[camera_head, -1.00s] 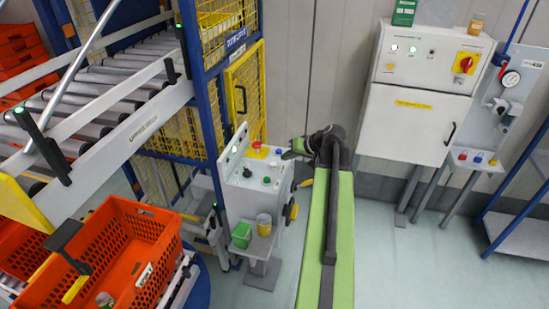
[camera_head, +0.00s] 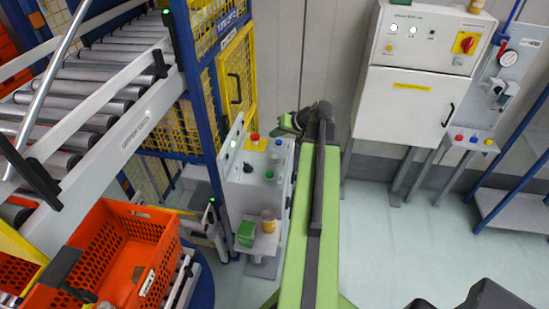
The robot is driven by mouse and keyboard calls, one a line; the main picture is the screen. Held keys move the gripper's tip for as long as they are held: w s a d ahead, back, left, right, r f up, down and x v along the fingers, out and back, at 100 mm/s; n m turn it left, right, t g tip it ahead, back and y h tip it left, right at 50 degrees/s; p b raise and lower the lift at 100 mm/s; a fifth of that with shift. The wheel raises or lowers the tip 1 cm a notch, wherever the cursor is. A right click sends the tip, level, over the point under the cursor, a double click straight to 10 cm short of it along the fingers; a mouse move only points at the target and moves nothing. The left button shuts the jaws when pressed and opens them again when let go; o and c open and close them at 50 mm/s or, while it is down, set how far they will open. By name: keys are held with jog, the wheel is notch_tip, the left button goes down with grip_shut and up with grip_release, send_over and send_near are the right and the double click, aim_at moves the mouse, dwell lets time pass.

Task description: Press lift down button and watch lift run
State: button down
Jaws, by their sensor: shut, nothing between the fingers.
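The lift control box (camera_head: 258,195) is a white pedestal with a sloped top at the centre left. Its top carries a red mushroom button (camera_head: 255,137), a green button (camera_head: 269,175), a black knob (camera_head: 248,168) and white and blue buttons (camera_head: 278,143). I cannot read which one is lift down. My green and black arm reaches up to the box's right edge. My gripper (camera_head: 284,124) points left, just beyond the upper right corner of the panel near the blue button. It is small and partly hidden, and appears shut and empty. The lift cage (camera_head: 237,85) has yellow mesh and blue posts.
A roller conveyor (camera_head: 80,95) runs along the left. An orange tote (camera_head: 118,250) stands at lower left. A shelf on the box holds a green carton (camera_head: 246,233) and a jar (camera_head: 268,221). A white cabinet (camera_head: 420,85) stands at right.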

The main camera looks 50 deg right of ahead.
aim_at(276, 157)
jog(key=f+b, duration=0.7)
jog(key=f, duration=0.1)
jog(key=shift+s+d+b, duration=0.1)
jog(key=shift+s+b, duration=0.1)
jog(key=shift+b, duration=0.15)
jog(key=shift+f, duration=0.2)
dwell(1.3)
jog(key=shift+w+f+b, duration=0.15)
jog(key=shift+f+b, duration=0.3)
jog(key=shift+b, duration=0.15)
